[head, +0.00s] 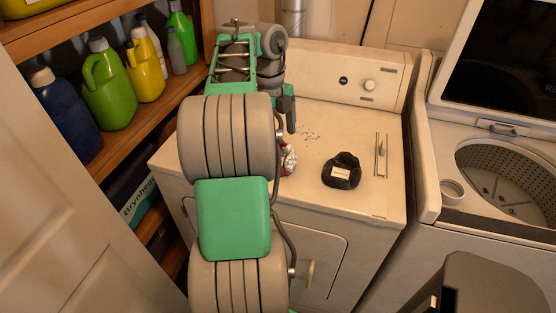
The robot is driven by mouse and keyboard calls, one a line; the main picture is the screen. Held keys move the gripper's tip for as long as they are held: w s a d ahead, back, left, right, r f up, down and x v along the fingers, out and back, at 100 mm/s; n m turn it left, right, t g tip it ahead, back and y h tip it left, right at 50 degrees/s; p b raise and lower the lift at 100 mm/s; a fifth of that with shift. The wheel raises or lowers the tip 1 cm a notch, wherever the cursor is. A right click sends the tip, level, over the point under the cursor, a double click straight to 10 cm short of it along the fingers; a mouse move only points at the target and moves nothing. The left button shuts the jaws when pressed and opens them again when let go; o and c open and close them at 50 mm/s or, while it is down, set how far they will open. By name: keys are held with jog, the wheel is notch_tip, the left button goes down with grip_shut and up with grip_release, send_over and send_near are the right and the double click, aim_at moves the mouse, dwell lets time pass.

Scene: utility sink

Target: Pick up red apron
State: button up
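A small crumpled red and white thing (289,159) lies on the white dryer top (325,118), just right of my arm. It is likely the red apron; my arm hides its left part, so its full shape cannot be seen. My arm rises through the middle of the head view. The dark end of my gripper (291,113) shows at the arm's right side, above the red and white thing in the picture. Its fingers are mostly hidden, and I cannot tell whether they are open or shut. I see no clear contact with the red and white thing.
A black crumpled item with a white label (342,171) lies to the right on the dryer. An open washer (450,215) stands farther right. A wooden shelf (140,112) with several bottles is at left. A pale door panel (60,240) fills the lower left.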

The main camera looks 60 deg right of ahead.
aim_at(279, 153)
jog(key=f+b, duration=0.1)
jog(key=f, duration=0.1)
jog(key=f+b, duration=0.3)
jog(key=f, duration=0.1)
jog(key=shift+s+f, duration=0.4)
jog(key=shift+r, duration=0.1)
jog(key=shift+a, duration=0.1)
jog(key=shift+c, duration=0.2)
jog(key=c, duration=1.1)
jog(key=shift+c, duration=0.2)
